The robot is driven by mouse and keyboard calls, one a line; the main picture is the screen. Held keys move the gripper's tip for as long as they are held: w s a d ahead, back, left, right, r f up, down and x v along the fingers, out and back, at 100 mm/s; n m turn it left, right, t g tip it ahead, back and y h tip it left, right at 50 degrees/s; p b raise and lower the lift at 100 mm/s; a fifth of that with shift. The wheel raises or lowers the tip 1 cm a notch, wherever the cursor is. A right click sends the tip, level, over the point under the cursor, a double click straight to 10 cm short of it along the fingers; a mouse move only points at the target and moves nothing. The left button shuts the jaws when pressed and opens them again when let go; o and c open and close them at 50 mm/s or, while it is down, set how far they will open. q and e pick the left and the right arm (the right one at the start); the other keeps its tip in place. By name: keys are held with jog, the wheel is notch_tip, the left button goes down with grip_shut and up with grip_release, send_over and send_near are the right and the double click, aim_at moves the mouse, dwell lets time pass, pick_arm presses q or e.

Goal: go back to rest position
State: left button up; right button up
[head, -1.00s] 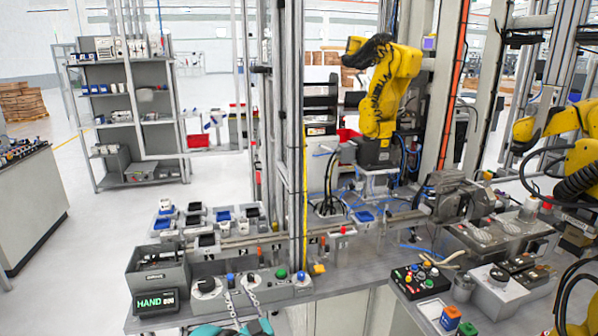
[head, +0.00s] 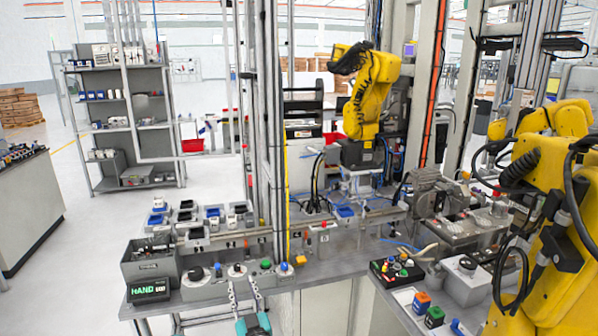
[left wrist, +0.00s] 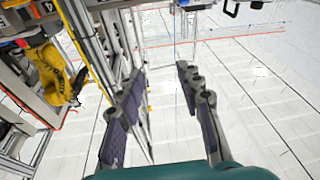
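My left gripper (head: 243,283) shows at the bottom of the head view, its two grey fingers pointing up in front of the grey workbench (head: 330,272). Its teal body is at the picture's lower edge. In the left wrist view my left gripper (left wrist: 161,72) has its dark fingers well apart with nothing between them, and pale tiled floor shows through the gap. My right gripper is not in view.
A control box with buttons (head: 238,278) and a green-lit HAND display (head: 149,289) sit at the bench's front edge. A yellow robot arm (head: 366,95) stands behind the bench, and another (head: 545,215) fills the right side. Open floor (head: 95,235) lies left.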

pick_arm(q)
jog(key=s+d+r+m+h, duration=0.1)
jog(key=d+r+m+h, duration=0.4)
jog(key=r+h, duration=0.3)
jog(key=s+d+r+m+g+h, duration=0.1)
jog(key=s+d+m+g+h, duration=0.15)
jog(key=s, duration=0.45)
jog(key=s+a+f+g+y, duration=0.1)
jog(key=s+a+f+g, duration=0.2)
jog(key=s, duration=0.5)
jog(key=s+a+f+n+g, duration=0.1)
jog(key=s+a+f+g, duration=0.2)
jog(key=s+f, duration=0.2)
jog(key=s+a+f+g+y, duration=0.1)
jog(key=s+a+f+g, duration=0.2)
jog(key=s, duration=0.9)
jog(key=shift+a+f+n+y, duration=0.2)
jog(key=shift+f+n+y, duration=0.15)
jog(key=shift+f, duration=0.4)
